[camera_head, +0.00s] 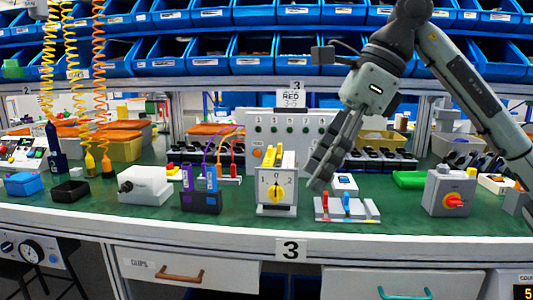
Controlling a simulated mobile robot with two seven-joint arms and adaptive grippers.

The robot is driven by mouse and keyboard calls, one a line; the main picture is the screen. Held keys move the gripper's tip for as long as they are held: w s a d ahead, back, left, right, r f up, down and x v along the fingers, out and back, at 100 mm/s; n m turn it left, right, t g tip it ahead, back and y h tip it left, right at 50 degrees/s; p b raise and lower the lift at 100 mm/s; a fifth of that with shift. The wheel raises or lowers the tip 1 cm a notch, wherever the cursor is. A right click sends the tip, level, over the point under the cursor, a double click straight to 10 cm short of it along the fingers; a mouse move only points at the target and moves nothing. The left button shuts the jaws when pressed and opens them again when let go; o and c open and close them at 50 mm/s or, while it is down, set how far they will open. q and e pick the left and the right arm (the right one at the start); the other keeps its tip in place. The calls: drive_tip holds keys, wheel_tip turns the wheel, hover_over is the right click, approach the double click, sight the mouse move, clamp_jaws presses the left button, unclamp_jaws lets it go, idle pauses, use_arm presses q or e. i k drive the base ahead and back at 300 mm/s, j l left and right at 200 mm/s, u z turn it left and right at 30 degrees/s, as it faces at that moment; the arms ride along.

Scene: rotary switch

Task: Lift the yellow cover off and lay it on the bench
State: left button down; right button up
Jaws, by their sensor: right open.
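The switch box (262,207) stands upright on the green bench top (110,203), near the front edge at the middle. Its pale front carries a yellow round knob (276,191) with marks around it. Yellow upright parts (290,163) show at the top of the box; I cannot tell for certain whether these are the yellow cover. My right gripper (322,174) comes down from the upper right. It is open and empty, with its fingers just right of the box and apart from it. My left gripper is out of view.
A small panel with red and blue levers (346,208) lies below my right gripper. A grey box with a red-orange knob (450,192) stands farther right. A dark holder with purple and blue items (201,203) is close left of the switch box. Bare green bench shows between them.

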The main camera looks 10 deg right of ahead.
sight(269, 161)
drive_tip(key=i, duration=1.25)
